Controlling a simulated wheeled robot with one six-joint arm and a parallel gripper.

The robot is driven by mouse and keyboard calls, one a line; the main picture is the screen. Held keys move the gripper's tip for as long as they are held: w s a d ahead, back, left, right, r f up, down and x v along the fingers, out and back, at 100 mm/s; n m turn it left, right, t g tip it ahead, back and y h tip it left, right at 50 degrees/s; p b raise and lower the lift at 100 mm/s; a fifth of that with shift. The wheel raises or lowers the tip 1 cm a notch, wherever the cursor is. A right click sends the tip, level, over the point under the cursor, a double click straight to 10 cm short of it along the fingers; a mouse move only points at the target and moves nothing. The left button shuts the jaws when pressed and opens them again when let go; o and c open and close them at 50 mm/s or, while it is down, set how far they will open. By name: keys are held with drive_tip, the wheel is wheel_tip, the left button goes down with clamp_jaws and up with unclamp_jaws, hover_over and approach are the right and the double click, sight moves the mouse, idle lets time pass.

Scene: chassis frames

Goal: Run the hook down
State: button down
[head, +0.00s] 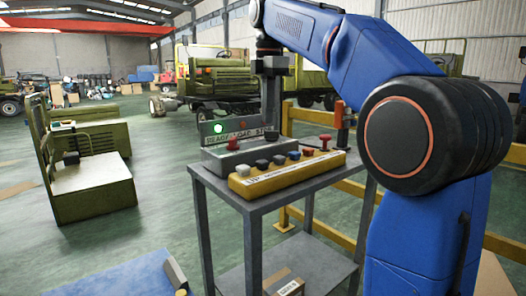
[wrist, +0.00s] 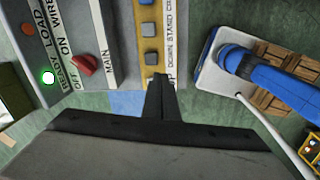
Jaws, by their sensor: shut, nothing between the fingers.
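My gripper (head: 271,143) points down over the box. It is shut and empty; its tips (wrist: 159,78) overlap the box's near end in the wrist view, by the letters UP. I cannot tell whether they touch a button. No hook is identifiable in either view.
A grey panel (head: 212,158) behind the box has a lit green lamp (head: 218,127) and a red knob (wrist: 87,64) between OFF and MAIN. The grey stand (head: 253,205) has a lower shelf. Yellow rails (head: 335,192) stand behind.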

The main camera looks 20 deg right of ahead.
sight(263, 161)
drive_tip(key=shift+w+a+r+n+g, duration=0.1)
drive_tip(key=shift+w+r+n+g, duration=0.05)
drive_tip(key=shift+w+r+n, duration=0.5)
drive_tip(key=shift+w+a+r+n+g, duration=0.15)
drive_tip(key=shift+w+r+n, duration=0.2)
drive_tip(key=shift+w+n, duration=0.35)
drive_tip(key=shift+d+f, duration=0.1)
drive_tip(key=shift+f, duration=0.05)
wheel_tip(263, 161, down, 14)
drive_tip(key=shift+w+r, duration=0.1)
